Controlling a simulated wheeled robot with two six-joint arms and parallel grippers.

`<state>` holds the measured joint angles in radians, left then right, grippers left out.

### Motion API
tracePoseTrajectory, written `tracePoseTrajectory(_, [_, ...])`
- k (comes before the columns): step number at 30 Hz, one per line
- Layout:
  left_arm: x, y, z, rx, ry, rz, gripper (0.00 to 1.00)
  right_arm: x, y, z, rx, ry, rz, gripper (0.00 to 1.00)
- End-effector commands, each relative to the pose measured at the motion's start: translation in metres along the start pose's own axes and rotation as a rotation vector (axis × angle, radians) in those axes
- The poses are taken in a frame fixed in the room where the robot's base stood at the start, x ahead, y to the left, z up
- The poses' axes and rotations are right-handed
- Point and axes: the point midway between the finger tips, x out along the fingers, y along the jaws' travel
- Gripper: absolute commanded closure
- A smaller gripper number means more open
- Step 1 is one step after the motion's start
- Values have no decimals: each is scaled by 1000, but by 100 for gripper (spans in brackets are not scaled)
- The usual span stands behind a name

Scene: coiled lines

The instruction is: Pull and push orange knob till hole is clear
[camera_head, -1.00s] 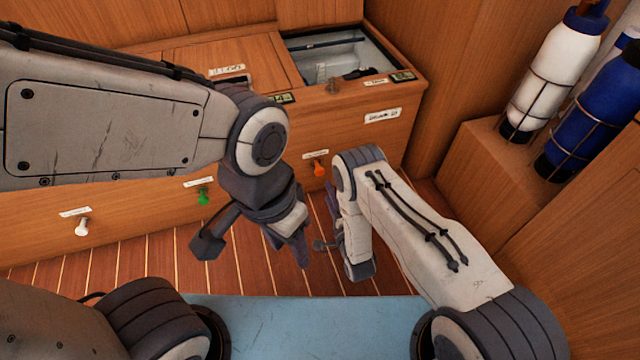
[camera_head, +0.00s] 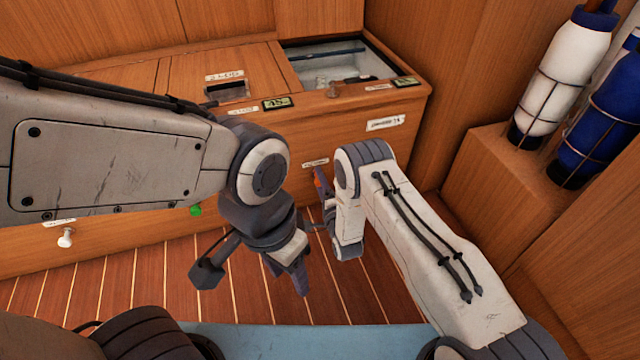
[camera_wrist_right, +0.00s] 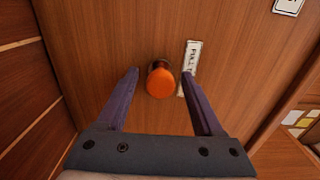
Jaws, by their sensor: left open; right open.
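The orange knob (camera_wrist_right: 160,82) stands out from the wooden cabinet front beside a white label (camera_wrist_right: 191,62). In the head view only a sliver of the orange knob (camera_head: 317,180) shows behind my right gripper (camera_head: 323,190). In the right wrist view, my right gripper (camera_wrist_right: 160,76) is open, its two dark fingers on either side of the knob with gaps to it. My left gripper (camera_head: 250,278) is open and empty, hanging over the floor. The open recess (camera_head: 335,62) in the cabinet top holds a dark item; its depth is unclear.
A green knob (camera_head: 195,210) and a white knob (camera_head: 66,238) are on the same front to the left. A dark slot (camera_head: 227,91) is in the top. White and blue bottles (camera_head: 562,75) stand in racks at right. The plank floor (camera_head: 130,285) is clear.

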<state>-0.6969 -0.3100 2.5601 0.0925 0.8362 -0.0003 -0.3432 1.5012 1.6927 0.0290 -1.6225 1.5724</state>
Motion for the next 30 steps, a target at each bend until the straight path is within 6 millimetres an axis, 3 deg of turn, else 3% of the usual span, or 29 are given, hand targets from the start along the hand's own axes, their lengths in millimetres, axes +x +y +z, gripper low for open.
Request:
tracePoseTrajectory(2, [0,0,0,0,0,0,50,0,0,0,0,0,0,31])
tracePoseTrajectory(3, [0,0,0,0,0,0,50,0,0,0,0,0,0,39])
tracePoseTrajectory(8, [0,0,0,0,0,0,50,0,0,0,0,0,0,100])
tracePoseTrajectory(30, [0,0,0,0,0,0,50,0,0,0,0,-1,0,100])
